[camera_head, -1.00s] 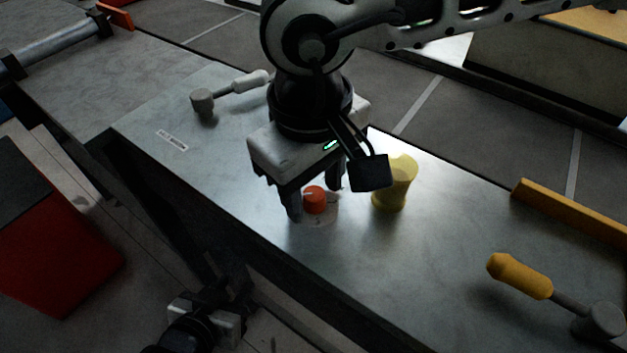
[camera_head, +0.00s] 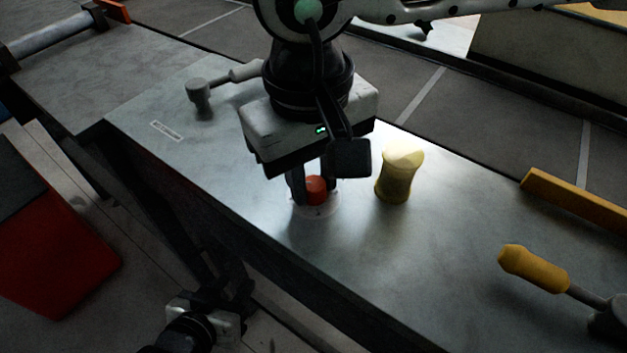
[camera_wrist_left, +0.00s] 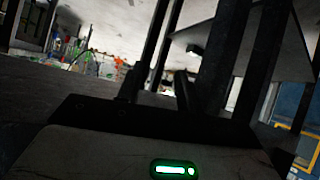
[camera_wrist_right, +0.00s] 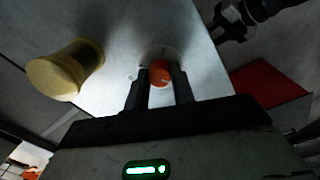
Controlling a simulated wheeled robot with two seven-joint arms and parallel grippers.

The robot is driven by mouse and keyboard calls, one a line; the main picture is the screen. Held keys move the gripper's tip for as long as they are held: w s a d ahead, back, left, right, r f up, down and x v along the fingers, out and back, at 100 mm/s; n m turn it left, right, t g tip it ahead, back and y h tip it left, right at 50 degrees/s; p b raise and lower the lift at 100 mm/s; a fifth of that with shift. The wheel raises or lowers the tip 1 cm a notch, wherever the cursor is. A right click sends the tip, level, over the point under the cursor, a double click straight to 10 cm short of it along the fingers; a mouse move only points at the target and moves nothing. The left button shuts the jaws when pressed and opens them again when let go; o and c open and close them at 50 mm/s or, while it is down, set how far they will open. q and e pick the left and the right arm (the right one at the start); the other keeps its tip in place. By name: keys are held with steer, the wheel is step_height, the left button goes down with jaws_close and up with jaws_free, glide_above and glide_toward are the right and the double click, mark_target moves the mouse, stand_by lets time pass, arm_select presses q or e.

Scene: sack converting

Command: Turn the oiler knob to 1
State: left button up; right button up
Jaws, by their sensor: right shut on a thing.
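The oiler knob (camera_head: 316,190) is a short orange-red cylinder on a pale round dial plate (camera_head: 319,212) set in the grey metal table top. My right gripper (camera_head: 314,187) points down over it, its two fingers closed on the knob's sides. In the right wrist view the knob (camera_wrist_right: 160,73) sits between the fingertips, with a small pale line on its top. The dial's marks are too small to read. My left gripper (camera_head: 238,290) is low beside the table's front edge, away from the knob; its finger gap is unclear in the dark left wrist view.
A yellow waisted post (camera_head: 397,175) stands just right of the knob. A yellow-handled lever (camera_head: 533,268) is at the right, and a grey-white lever (camera_head: 200,92) at the back left. A yellow rail (camera_head: 575,205) edges the right. A red box (camera_head: 60,245) stands lower left.

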steer(key=shift+f+m+b, duration=0.25)
steer(key=shift+m+b, duration=0.6)
steer(key=shift+m, duration=0.15)
steer(key=m+b, duration=0.2)
steer(key=shift+w+m, duration=0.1)
steer(key=shift+m, duration=0.3)
steer(key=m+b, duration=0.3)
steer(key=shift+r+m, duration=0.1)
steer(key=shift+m, duration=0.2)
steer(key=m+b, duration=0.2)
steer(key=m, duration=0.4)
steer(key=shift+r+b, duration=0.15)
steer(key=shift+b, duration=0.2)
steer(key=shift+m, duration=0.5)
arm_select(q)
steer(key=shift+t+h, duration=0.3)
steer(key=f, duration=0.2)
steer(key=d+f, duration=0.1)
steer(key=f, duration=0.2)
steer(key=shift+w+d, duration=0.1)
arm_select(e)
steer(key=shift+r, duration=0.1)
steer(key=o, duration=1)
